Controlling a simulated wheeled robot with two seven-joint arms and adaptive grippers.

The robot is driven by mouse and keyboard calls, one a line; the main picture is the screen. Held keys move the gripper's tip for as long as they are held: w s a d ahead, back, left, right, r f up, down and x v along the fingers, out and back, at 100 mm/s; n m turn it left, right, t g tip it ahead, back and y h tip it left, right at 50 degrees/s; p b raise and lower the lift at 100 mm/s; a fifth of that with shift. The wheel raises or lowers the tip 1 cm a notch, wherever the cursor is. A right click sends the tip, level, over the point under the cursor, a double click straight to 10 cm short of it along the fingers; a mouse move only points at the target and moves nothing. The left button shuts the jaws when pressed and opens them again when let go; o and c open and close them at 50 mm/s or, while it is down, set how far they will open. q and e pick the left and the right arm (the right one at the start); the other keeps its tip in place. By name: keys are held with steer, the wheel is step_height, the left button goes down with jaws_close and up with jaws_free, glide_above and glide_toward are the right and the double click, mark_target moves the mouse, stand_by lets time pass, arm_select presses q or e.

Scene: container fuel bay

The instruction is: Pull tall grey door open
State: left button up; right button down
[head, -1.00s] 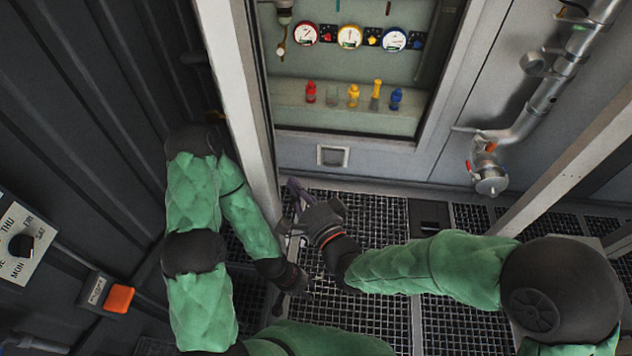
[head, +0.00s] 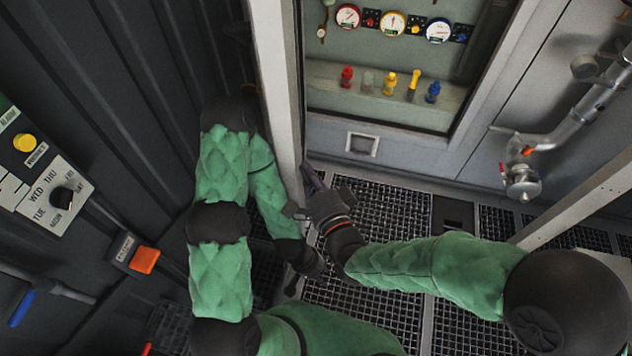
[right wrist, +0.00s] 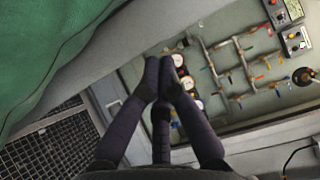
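A tall light-grey upright (head: 272,80), which looks like the edge of the tall grey door, runs down the middle of the head view. Its broad face and any handle are not clearly visible. My right gripper (head: 308,182) is beside the lower right side of this upright; I cannot tell whether they touch. In the right wrist view its dark fingers (right wrist: 165,68) come together at the tips with nothing visible between them. A pale grey slab (right wrist: 110,55) passes beside them. My left gripper (head: 296,284) is low, below the right one, mostly dark and hidden by my arm.
Behind the upright is a windowed cabinet (head: 375,128) with gauges and coloured fittings. A pipe with a valve (head: 522,185) stands out at the right. A dark ribbed wall (head: 110,110) with switch boxes is close at left. Grating floor (head: 385,215) is open below the cabinet.

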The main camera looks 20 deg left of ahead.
steer(key=v, duration=1.1)
steer(key=shift+s+d, duration=0.25)
